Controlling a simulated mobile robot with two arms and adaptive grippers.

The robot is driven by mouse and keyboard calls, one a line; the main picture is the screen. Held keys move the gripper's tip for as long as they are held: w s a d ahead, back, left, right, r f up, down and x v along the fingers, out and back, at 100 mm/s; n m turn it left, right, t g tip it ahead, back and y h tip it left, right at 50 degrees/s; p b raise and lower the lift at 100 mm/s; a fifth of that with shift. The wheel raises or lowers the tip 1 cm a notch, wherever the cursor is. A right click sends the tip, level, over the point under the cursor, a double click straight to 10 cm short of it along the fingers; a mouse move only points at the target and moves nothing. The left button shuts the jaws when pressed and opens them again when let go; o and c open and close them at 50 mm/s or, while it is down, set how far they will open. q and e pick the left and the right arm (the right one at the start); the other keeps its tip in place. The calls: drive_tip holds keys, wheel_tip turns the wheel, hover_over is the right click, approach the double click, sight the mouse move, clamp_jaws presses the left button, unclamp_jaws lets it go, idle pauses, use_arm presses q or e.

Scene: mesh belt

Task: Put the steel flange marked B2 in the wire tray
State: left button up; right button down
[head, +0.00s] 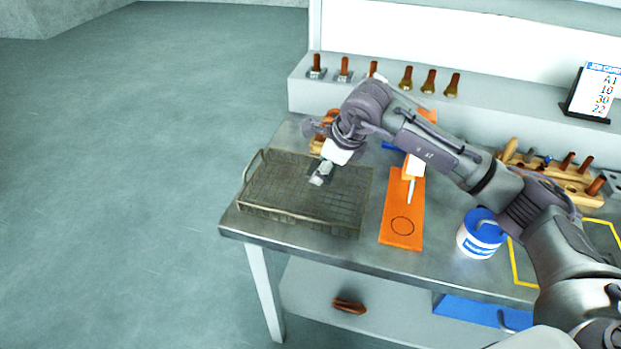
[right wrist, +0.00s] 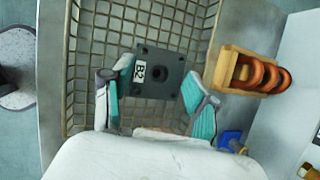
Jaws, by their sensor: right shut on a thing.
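The steel flange (right wrist: 171,66) is a dark grey square plate with a centre hole, bolt holes and a white B2 label facing the right wrist camera. My right gripper (right wrist: 157,88) is shut on it, with a teal-padded finger on each side. The wire tray (head: 275,185) is a dark mesh basket at the table's left end; its mesh (right wrist: 92,45) also lies behind the flange in the right wrist view. In the head view my right gripper (head: 321,172) is over the tray's rear right part, and the flange is largely hidden there. I cannot tell its exact height. My left gripper is not in view.
A wooden holder with orange-brown rings (right wrist: 255,75) stands close beside the tray. An orange mat (head: 402,232) and a blue-and-white tub (head: 480,235) are to the right. A back shelf (head: 340,95) carries several handled pieces. A job card (head: 597,90) stands at right.

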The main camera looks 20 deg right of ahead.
sight(310, 171)
drive_tip(key=shift+w+a+f, duration=0.25)
drive_tip(key=shift+a+f, duration=0.15)
drive_tip(key=shift+a, duration=0.2)
drive_tip(key=shift+w+a+f, duration=0.25)
drive_tip(key=shift+a+f, duration=0.1)
drive_tip(key=shift+a, duration=0.25)
drive_tip(key=shift+a+f, duration=0.15)
drive_tip(key=shift+f, duration=0.05)
wheel_tip(310, 171, down, 3)
drive_tip(key=shift+s+f+p, duration=0.1)
drive_tip(key=shift+p, duration=0.75)
drive_tip(key=shift+f, duration=0.4)
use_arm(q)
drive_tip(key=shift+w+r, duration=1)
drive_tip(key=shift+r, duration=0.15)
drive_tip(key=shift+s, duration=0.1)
use_arm(e)
drive_tip(key=shift+f, duration=0.1)
drive_tip(key=shift+c, duration=1.5)
unclamp_jaws()
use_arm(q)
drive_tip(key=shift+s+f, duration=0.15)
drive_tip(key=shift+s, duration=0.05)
